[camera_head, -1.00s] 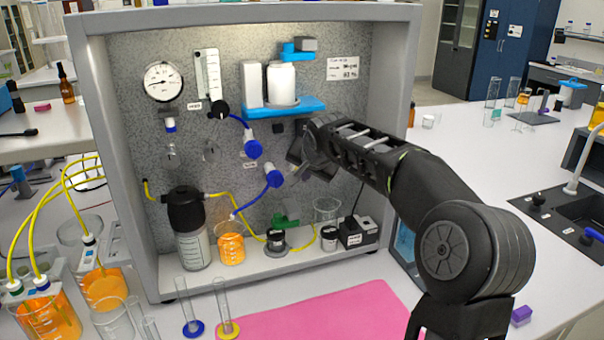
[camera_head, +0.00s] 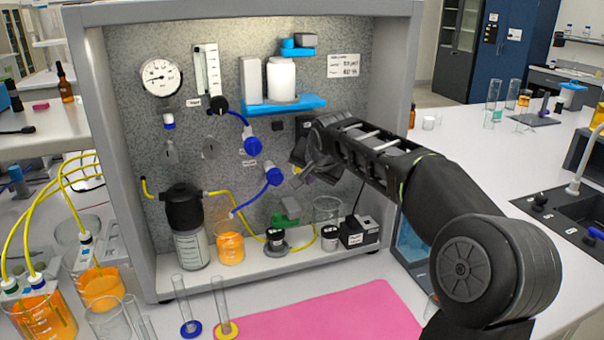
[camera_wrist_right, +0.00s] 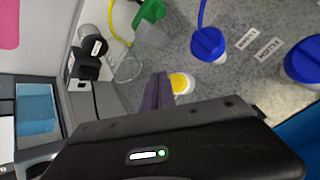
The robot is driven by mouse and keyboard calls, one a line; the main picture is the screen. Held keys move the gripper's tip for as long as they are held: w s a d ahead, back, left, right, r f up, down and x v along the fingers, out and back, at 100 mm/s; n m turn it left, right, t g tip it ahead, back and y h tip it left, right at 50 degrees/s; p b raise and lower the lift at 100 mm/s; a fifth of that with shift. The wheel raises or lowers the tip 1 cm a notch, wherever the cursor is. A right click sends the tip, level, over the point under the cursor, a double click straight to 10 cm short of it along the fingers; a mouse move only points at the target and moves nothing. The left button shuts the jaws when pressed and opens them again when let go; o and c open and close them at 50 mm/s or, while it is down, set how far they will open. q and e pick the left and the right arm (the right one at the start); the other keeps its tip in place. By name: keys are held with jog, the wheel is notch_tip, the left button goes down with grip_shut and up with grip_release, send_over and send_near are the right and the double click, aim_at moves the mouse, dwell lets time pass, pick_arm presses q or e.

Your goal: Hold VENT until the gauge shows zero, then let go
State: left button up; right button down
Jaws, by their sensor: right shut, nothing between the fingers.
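The round white gauge (camera_head: 160,76) is at the panel's upper left; its needle shows, but its figures are too small to read. My right gripper (camera_head: 298,182) is in front of the panel, below the blue shelf, shut and empty. In the right wrist view its closed fingers (camera_wrist_right: 158,90) are right beside a round yellow button with a white rim (camera_wrist_right: 181,83). I cannot tell whether they touch it. No readable VENT label shows near this button. My left gripper is not in view.
Blue valve handles (camera_head: 273,175) are just left of my right gripper. The blue shelf (camera_head: 283,106) with white containers is above it. A pink mat (camera_head: 330,316) lies in front.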

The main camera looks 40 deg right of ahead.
jog(key=shift+s+a+b, duration=0.25)
jog(key=shift+s+b, duration=0.2)
jog(key=shift+s, duration=0.25)
jog(key=shift+s+a+b, duration=0.2)
jog(key=shift+s+b, duration=0.2)
jog(key=shift+s, duration=0.3)
jog(key=shift+s+a+b, duration=0.25)
jog(key=shift+s+b, duration=0.2)
jog(key=shift+s, duration=0.25)
